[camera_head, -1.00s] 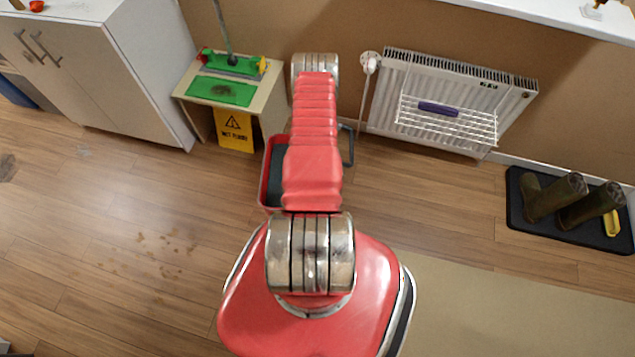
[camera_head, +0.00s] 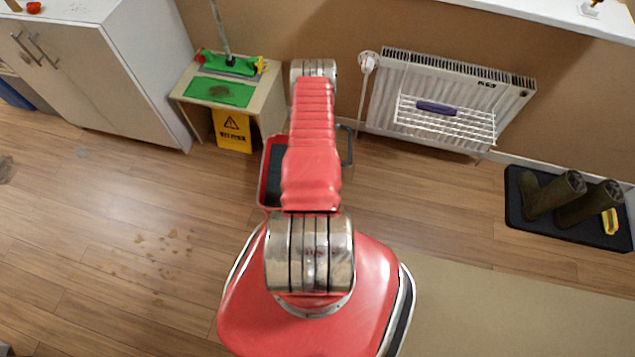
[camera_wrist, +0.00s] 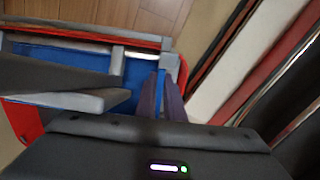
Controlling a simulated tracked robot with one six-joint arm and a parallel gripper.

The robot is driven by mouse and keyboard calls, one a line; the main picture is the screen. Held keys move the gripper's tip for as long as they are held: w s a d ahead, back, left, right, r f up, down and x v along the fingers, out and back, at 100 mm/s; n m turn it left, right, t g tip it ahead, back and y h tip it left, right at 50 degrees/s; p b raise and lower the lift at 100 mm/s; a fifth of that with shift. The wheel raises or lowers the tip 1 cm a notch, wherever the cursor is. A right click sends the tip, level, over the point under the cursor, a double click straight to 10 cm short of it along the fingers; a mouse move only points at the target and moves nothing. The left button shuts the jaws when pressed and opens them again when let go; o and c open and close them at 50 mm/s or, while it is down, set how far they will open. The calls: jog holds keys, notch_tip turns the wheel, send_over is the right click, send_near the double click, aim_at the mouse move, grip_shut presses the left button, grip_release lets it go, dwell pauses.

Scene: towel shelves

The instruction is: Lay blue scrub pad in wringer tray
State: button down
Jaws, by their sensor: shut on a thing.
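My gripper (camera_wrist: 164,98) shows in the wrist view as two dark purple-grey fingers. They are shut on the blue scrub pad (camera_wrist: 158,92), which shows as a thin blue strip edge-on between them. Just left of the fingers is the red bucket (camera_wrist: 22,122) with grey wringer parts (camera_wrist: 100,101) and blue surfaces inside. I cannot tell which blue there is the pad and which is the tray. In the head view, the red bucket (camera_head: 264,183) with a dark inside stands left of my arm, and my arm hides my gripper and the pad.
A small table (camera_head: 258,107) with a green mat and mop head stands behind, with a yellow wet-floor sign (camera_head: 233,130). A radiator (camera_head: 455,83) bears a wire rack with a purple item (camera_head: 436,108). Boots (camera_head: 555,196) stand on a dark tray at right.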

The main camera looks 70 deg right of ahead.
jog(key=shift+s+f, duration=0.2)
jog(key=shift+f, duration=0.6)
jog(key=c, duration=1.8)
grip_release()
jog(key=shift+a, duration=0.1)
jog(key=shift+r, duration=0.1)
notch_tip(320, 180, up, 14)
jog(key=w, duration=0.1)
